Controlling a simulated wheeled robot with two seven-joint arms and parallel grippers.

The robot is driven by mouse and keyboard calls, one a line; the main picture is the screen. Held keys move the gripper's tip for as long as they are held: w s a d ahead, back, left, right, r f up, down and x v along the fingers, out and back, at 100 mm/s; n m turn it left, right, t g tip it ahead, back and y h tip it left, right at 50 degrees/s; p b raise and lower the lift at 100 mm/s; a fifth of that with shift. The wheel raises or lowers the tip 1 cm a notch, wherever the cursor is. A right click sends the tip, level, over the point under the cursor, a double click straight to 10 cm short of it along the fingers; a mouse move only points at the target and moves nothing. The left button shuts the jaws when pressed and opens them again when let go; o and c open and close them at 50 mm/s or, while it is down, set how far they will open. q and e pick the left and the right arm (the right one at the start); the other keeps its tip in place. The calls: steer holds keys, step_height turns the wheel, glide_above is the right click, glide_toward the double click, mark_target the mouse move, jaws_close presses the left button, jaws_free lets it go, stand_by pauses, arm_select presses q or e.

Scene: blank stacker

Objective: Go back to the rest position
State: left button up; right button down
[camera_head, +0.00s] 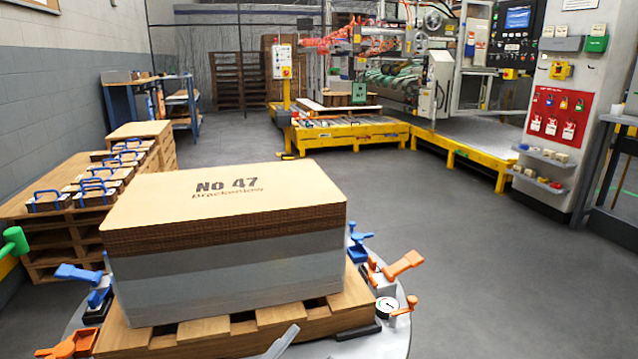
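Neither of my grippers shows in the head view. A large stack of sheets (225,198), its top board printed "No 47", sits on a wooden pallet (255,321) close in front of me. Its sides are grey below a brown layered band. The pallet rests on a round grey turntable-like plate (396,345). Blue clamps (359,243) and orange clamps (404,265) stand around the pallet, with a round dial gauge (387,306) at the right. A grey lever-shaped piece (283,342) shows at the bottom edge; I cannot tell what it belongs to.
Pallets (52,262) bearing blue-handled blocks (92,187) stand at the left, near a green knob-like end (15,242). A yellow-framed machine (430,140) stands at the back. A red tag board (561,115) is at the right. Grey floor (470,260) is clear at centre right.

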arm_select(q)
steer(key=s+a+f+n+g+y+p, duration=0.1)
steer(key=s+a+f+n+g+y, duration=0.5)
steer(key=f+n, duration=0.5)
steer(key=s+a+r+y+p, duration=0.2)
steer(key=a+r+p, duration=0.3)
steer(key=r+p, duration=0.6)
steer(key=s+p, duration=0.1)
steer(key=p, duration=0.9)
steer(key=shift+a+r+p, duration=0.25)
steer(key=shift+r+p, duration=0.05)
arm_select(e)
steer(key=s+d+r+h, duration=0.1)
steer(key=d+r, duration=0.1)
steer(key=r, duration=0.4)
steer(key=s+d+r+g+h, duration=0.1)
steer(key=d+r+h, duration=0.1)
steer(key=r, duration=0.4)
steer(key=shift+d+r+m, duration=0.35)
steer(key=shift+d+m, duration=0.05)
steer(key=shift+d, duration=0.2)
